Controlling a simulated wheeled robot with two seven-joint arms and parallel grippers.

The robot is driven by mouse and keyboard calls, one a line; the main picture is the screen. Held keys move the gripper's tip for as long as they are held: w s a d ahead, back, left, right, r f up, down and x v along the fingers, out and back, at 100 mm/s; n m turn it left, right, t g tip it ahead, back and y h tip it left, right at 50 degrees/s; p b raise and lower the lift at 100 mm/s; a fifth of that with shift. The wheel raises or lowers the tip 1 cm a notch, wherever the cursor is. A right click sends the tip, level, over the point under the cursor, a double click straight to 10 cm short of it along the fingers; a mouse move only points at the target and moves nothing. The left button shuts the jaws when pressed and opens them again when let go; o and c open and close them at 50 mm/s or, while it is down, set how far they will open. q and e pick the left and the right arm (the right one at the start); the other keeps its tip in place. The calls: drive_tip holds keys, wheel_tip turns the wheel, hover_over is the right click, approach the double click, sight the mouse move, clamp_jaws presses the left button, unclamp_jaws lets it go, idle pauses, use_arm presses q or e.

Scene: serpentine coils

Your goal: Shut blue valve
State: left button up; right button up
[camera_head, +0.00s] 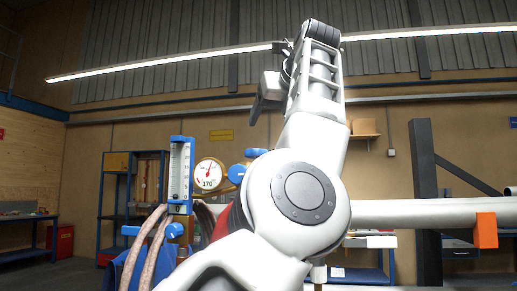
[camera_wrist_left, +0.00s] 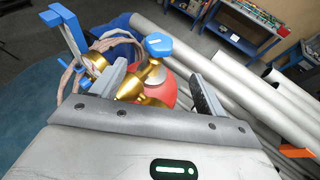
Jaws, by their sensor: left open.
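The blue valve handle (camera_wrist_left: 160,46) sits on a brass valve body (camera_wrist_left: 138,82) in the left wrist view. The brass body lies between the spread fingers of my left gripper (camera_wrist_left: 158,82) as seen there. I cannot tell the depth between them, and I see no grip on it. In the head view, blue handle parts (camera_head: 237,173) show beside the round gauge, partly hidden by my arm. My left gripper (camera_head: 268,92) is raised high in that view, open and empty. My right gripper is not in view.
A round gauge (camera_head: 209,173) and a blue-framed flow meter (camera_head: 180,170) stand left of the valve, with pale hoses (camera_head: 148,245) below. A red rounded body (camera_wrist_left: 163,92) lies under the valve. Large grey pipes (camera_wrist_left: 240,75) run along the right.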

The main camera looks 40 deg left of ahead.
use_arm(q)
drive_tip(key=p+x, duration=0.1)
drive_tip(key=x, duration=1.1)
drive_tip(key=shift+a+f+p, duration=0.1)
drive_tip(key=shift+a+p, duration=0.15)
drive_tip(key=shift+p, duration=0.05)
drive_tip(key=c, duration=1)
